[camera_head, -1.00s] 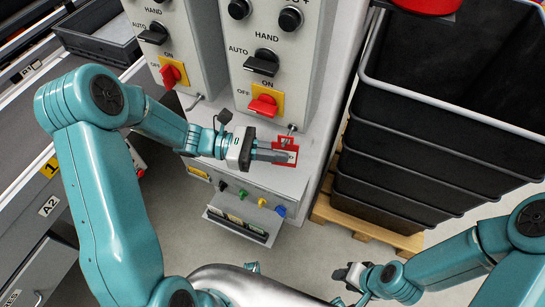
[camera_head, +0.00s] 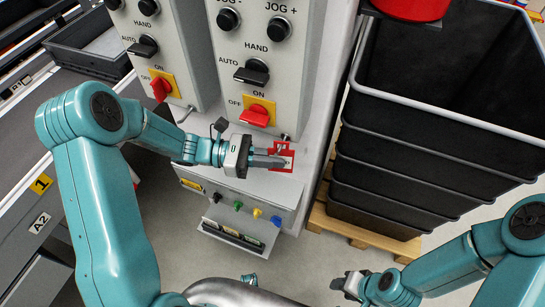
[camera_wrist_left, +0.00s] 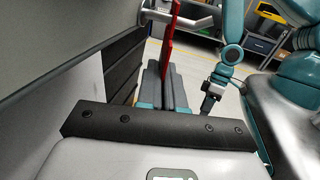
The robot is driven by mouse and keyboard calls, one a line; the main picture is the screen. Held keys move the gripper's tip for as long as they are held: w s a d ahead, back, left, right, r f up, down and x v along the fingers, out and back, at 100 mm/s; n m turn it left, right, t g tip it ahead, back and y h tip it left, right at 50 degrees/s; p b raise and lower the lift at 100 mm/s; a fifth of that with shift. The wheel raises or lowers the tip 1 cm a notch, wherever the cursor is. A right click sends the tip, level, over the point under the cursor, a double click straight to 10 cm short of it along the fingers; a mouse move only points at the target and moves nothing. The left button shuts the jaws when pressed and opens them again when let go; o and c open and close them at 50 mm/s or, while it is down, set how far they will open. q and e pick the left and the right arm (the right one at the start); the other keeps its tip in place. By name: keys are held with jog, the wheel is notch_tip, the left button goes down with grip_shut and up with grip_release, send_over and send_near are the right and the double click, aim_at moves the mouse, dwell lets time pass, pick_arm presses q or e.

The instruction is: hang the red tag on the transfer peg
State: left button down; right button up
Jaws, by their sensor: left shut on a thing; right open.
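The red tag (camera_head: 289,165) is held by my left gripper (camera_head: 277,160), which is shut on it just below the right-hand control box. In the left wrist view the tag (camera_wrist_left: 168,38) shows nearly edge-on, upright above the fingers. A metal peg (camera_head: 285,138) sticks out under that box, at the tag's top edge. A pale metal rod with an upturned end (camera_wrist_left: 190,20) crosses beside the tag in the wrist view. I cannot tell whether it passes through the tag's hole. My right gripper (camera_head: 349,283) is open and empty at the lower right.
A second peg (camera_head: 187,113) is under the left control box. Rotary switches and red handles (camera_head: 256,115) stick out just above my left gripper. Stacked black bins (camera_head: 430,150) stand on a pallet to the right. A drawer cabinet (camera_head: 40,190) is at left.

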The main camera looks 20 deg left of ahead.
pick_arm(q)
jog(key=c, duration=1.2)
grip_release()
jog(key=v, duration=1.6)
jog(key=shift+a+b, duration=0.15)
jog(key=shift+b, duration=0.15)
